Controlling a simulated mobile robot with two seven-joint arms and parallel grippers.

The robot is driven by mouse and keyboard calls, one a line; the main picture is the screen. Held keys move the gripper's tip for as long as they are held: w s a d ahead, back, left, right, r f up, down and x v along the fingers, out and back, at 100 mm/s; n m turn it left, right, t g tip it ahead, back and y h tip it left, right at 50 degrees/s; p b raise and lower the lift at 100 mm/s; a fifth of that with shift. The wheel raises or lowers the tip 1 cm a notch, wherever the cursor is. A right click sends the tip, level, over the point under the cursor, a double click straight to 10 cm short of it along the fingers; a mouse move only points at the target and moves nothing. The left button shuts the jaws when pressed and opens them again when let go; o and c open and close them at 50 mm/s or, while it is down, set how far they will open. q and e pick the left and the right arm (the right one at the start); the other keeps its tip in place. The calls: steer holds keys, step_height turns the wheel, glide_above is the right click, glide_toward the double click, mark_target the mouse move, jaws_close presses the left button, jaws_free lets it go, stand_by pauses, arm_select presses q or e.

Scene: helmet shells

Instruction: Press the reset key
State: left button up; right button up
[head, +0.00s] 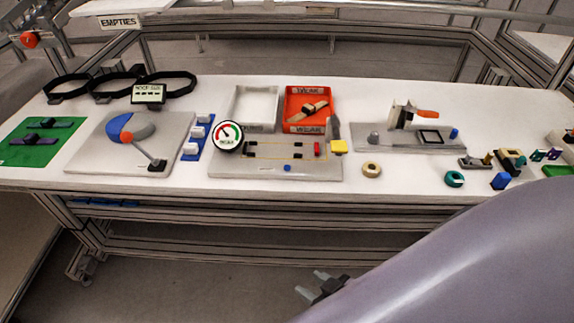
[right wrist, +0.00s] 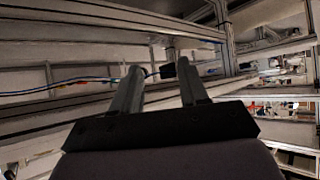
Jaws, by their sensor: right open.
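No key with a readable "reset" label shows. In the head view, a small round blue button (head: 287,168) sits at the front of the grey gauge board (head: 230,170). Another blue knob (head: 455,133) is on the grey plate to the right. A small display (head: 149,94) with unreadable text stands behind the disc fixture at the left. My right gripper (head: 312,282) is low, in front of the bench and below its top, away from these things. It is open and empty; its two parted fingers also show in the right wrist view (right wrist: 158,70). My left gripper is out of view.
The white bench top (head: 395,172) has a metal frame below its front edge. Loose rings and small parts lie at the right. My arm covers the lower right.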

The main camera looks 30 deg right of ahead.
jaws_close()
stand_by(1.5)
